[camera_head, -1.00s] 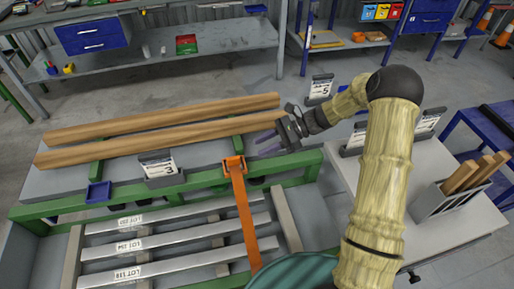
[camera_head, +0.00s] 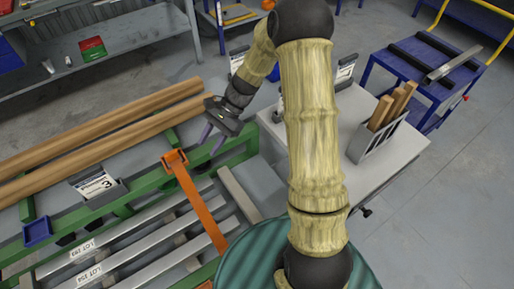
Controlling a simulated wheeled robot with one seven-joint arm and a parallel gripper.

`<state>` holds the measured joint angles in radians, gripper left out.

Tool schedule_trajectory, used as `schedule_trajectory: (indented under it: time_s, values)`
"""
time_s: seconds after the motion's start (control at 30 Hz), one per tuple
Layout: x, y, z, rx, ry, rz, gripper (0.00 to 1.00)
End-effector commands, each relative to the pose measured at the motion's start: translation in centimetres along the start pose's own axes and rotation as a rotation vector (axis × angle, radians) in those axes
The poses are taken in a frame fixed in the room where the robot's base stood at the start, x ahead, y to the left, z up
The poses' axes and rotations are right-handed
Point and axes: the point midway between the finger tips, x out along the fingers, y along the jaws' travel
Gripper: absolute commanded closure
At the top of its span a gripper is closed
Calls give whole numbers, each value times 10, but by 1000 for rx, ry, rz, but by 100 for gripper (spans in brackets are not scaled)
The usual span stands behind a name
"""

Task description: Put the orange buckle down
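The orange buckle (camera_head: 174,158) sits on the green rail (camera_head: 148,182) of the runout table, at the top end of an orange strap (camera_head: 203,212). The strap runs down across the grey metal bars toward the lower right. My gripper (camera_head: 211,143) is to the right of the buckle and apart from it. Its two purple fingers point down and to the left, spread apart with nothing seen between them. How high the fingers are above the rail is hard to tell.
Two long wooden bars (camera_head: 95,142) lie behind the rail. A card holder marked 3 (camera_head: 100,190) and a blue tray (camera_head: 37,231) stand left of the buckle. A grey side table (camera_head: 335,175) holds a rack of wooden pieces (camera_head: 380,135). A blue cart (camera_head: 440,85) stands farther right.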

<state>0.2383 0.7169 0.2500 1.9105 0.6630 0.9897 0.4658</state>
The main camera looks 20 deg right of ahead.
Motion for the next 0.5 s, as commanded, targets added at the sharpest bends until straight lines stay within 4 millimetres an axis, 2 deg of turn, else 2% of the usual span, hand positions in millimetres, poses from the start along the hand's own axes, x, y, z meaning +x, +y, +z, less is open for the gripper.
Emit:
schedule_trajectory:
  time_s: [0.03,0.2,0.5]
  values:
    - [-6,14,5,-68,81,33,64]
    - [-28,59,12,-306,327,143,64]
    - [-73,126,32,-760,683,327,64]
